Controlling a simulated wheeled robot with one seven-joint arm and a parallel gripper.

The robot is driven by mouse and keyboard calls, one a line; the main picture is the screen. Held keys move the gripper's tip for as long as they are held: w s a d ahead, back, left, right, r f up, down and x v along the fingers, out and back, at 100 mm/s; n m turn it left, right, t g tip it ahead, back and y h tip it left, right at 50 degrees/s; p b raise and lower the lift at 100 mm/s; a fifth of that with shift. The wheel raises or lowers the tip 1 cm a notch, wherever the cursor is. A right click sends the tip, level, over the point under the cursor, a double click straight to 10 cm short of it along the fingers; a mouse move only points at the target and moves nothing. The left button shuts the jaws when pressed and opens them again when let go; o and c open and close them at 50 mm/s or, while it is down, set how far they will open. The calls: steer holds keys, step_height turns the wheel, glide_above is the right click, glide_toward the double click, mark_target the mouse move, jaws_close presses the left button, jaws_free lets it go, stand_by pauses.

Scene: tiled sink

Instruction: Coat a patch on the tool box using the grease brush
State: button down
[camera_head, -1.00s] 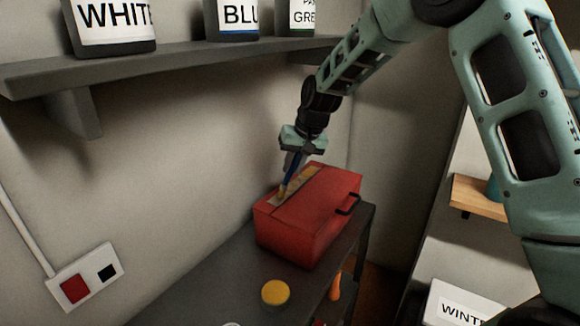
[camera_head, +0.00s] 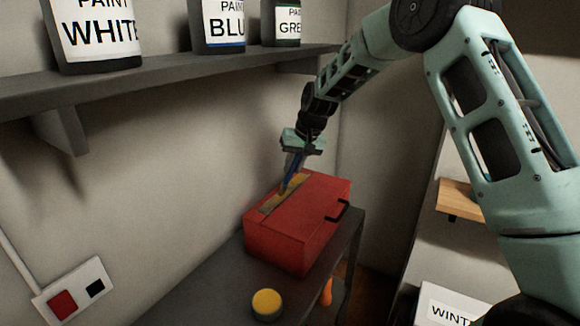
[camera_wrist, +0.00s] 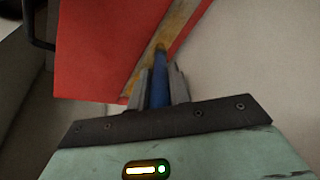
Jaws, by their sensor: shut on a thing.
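The red tool box (camera_head: 292,242) sits on a dark bench, with a black handle on its right side. A narrow yellow-brown patch (camera_head: 268,206) runs along its top; the patch also shows in the wrist view (camera_wrist: 140,70). My gripper (camera_head: 299,151) is above the box, shut on the blue handle of the grease brush (camera_head: 292,168). The brush points down and is tilted, its tip at the patch and seemingly touching it. In the wrist view the two fingers flank the blue handle (camera_wrist: 159,90). The bristles are small and partly hidden.
A yellow-topped round tin (camera_head: 267,303) stands on the dark bench (camera_head: 205,290) in front of the box. An orange object (camera_head: 327,291) is by the bench edge. A shelf with paint cans (camera_head: 95,35) runs along the wall above. A wooden shelf (camera_head: 460,201) is at right.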

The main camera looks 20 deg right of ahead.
steer(key=w+d+p, duration=0.2)
steer(key=w+d, duration=0.2)
steer(key=d, duration=0.2)
steer(key=shift+w+d, duration=0.3)
steer(key=shift+w, duration=0.1)
stand_by(0.4)
steer(key=shift+a, duration=0.1)
steer(key=shift+s+a+b, duration=0.35)
steer(key=shift+s+a, duration=0.4)
steer(key=shift+a, duration=0.3)
steer(key=shift+s+a+b, duration=0.35)
steer(key=shift+s+a, duration=0.45)
steer(key=shift+a, duration=0.2)
steer(key=shift+s+a+b, duration=0.35)
steer(key=shift+s+a, duration=0.4)
steer(key=shift+a, duration=0.3)
steer(key=s+a+b, duration=0.1)
steer(key=s+a, duration=0.5)
steer(key=a, duration=0.2)
steer(key=shift+b, duration=0.3)
